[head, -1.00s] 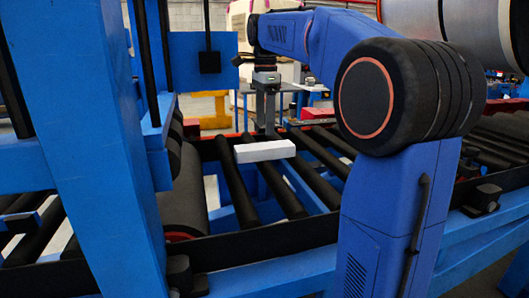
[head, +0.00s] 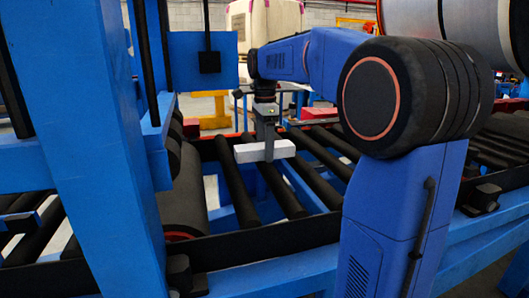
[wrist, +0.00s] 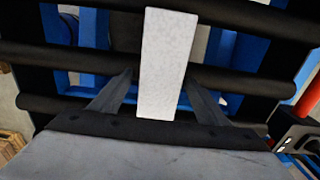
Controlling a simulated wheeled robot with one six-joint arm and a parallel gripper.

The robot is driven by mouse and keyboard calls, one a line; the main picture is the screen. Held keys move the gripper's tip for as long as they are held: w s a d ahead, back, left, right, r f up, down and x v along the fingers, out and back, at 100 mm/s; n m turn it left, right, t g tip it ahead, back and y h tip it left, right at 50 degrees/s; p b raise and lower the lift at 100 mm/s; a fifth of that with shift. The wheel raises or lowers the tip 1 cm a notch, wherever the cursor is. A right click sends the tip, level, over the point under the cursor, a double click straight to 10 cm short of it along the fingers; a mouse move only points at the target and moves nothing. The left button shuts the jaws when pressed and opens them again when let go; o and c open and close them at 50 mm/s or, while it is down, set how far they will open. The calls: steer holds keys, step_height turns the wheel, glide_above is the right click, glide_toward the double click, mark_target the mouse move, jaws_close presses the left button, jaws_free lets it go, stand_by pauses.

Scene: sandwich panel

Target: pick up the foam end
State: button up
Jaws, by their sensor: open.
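The foam end is a white rectangular block (head: 264,151) lying across the black rollers in the head view. In the wrist view the foam end (wrist: 167,62) stands lengthwise in the picture, its near part between the two fingers. My gripper (head: 269,156) is over the block in the head view, with a finger in front of its near face. In the wrist view my gripper (wrist: 160,85) is open, with one finger on each side of the block and a gap visible at each side.
Black rollers (head: 286,192) run under the block, with open gaps between them. A dark rail (head: 270,240) borders the conveyor in front. A blue post (head: 98,120) stands at the left. A red part (wrist: 308,104) shows at the right of the wrist view.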

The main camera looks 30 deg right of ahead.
steer(key=c, duration=1.1)
steer(key=shift+c, duration=0.2)
steer(key=shift+r, duration=0.1)
